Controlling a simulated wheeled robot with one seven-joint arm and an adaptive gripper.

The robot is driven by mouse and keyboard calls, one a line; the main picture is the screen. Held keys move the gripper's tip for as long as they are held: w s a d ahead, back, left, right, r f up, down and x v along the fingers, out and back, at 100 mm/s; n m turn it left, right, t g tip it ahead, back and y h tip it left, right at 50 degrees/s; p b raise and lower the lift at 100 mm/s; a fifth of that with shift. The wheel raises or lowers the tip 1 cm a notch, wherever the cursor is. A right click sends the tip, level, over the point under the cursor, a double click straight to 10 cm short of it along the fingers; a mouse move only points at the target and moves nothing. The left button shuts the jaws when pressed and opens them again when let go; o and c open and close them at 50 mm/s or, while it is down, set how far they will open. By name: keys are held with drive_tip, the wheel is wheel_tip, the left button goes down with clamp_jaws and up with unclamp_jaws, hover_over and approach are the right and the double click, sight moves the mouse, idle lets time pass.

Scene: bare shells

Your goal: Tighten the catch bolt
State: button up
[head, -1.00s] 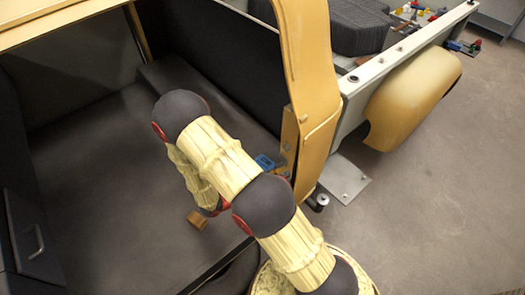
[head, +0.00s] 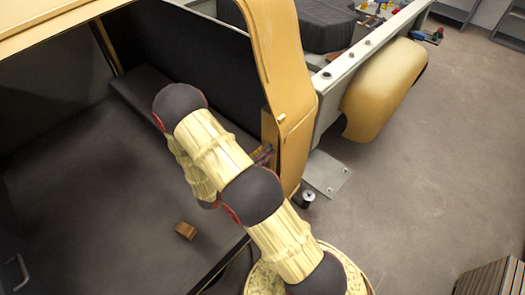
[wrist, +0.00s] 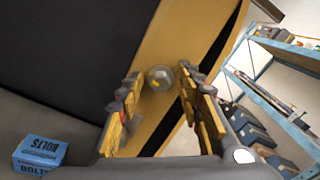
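In the wrist view, the catch bolt (wrist: 160,77) shows as a pale metal hex head on the yellow door pillar (wrist: 190,30). My gripper (wrist: 159,86) is open, with one finger to the left of the bolt head and one to the right. The bolt lies in line with the gap; I cannot tell how far beyond the fingertips it is. In the head view, the yellow pillar (head: 285,95) rises beyond my arm.
A blue box marked BOLTS (wrist: 40,153) sits at lower left in the wrist view. A small wooden block (head: 185,230) lies on the dark floor. A metal plate (head: 326,175) juts out beside the pillar. A blue shelf rack (wrist: 265,90) stands at right.

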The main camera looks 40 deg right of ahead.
drive_tip(key=shift+d, duration=0.15)
drive_tip(key=shift+c, duration=1)
drive_tip(key=c, duration=0.7)
clamp_jaws()
